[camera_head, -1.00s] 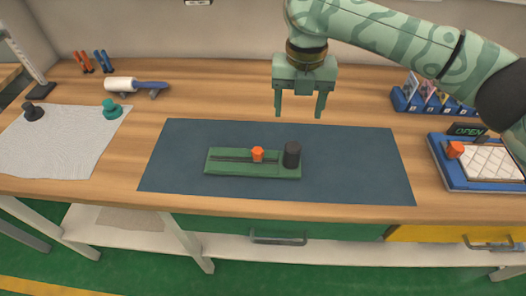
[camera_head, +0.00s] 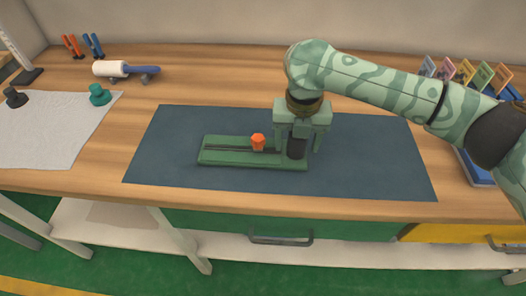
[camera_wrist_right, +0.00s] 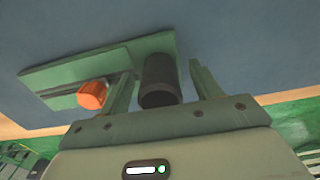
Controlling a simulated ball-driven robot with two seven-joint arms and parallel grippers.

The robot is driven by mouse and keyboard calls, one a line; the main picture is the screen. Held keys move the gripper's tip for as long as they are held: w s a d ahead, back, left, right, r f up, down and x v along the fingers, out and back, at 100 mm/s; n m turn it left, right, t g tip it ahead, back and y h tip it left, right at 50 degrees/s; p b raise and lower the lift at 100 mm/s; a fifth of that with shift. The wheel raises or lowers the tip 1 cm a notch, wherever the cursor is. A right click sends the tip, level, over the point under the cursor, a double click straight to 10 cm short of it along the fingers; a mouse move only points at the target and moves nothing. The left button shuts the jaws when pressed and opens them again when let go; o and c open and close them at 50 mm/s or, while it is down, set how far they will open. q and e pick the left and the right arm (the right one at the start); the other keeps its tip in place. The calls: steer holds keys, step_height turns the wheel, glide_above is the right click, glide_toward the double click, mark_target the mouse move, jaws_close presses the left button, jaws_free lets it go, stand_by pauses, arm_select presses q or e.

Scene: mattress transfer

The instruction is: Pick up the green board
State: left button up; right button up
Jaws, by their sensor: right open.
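The green board (camera_head: 225,158) lies flat on the dark blue mat, with a dark groove along it. An orange knob (camera_head: 258,142) stands near its middle and a black cylinder (camera_head: 297,149) stands at its right end. My right gripper (camera_head: 297,150) is open, its fingers pointing down at the black cylinder. In the right wrist view the board (camera_wrist_right: 60,72) and orange knob (camera_wrist_right: 92,94) lie to the left, and the cylinder (camera_wrist_right: 160,82) shows between the two open fingers (camera_wrist_right: 160,85). Whether the fingers touch it cannot be told. My left gripper is not in view.
The blue mat (camera_head: 380,165) is otherwise bare on the wooden bench. A white cloth (camera_head: 45,135) with a teal knob (camera_head: 99,95) and a dark knob (camera_head: 15,97) is at the left. A white-and-blue roller (camera_head: 125,70) lies behind. A card rack (camera_head: 465,72) stands back right, partly behind my arm.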

steer(key=shift+r, duration=0.1)
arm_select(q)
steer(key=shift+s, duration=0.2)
arm_select(e)
jaws_close()
steer(key=shift+r+p, duration=0.3)
steer(key=r+p, duration=0.2)
steer(key=r, duration=0.2)
steer(key=shift+s+r+p, duration=0.15)
steer(key=shift+s+p, duration=0.2)
steer(key=shift+p, duration=0.05)
arm_select(q)
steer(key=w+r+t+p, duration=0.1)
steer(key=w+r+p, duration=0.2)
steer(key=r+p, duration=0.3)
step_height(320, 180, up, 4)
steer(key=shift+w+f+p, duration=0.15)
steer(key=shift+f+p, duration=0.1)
steer(key=shift+p, duration=0.05)
arm_select(e)
steer(key=s+a+r, duration=0.1)
steer(key=s+r, duration=0.7)
steer(key=s, duration=0.5)
steer(key=shift+s, duration=0.2)
steer(key=shift+w+a, duration=0.1)
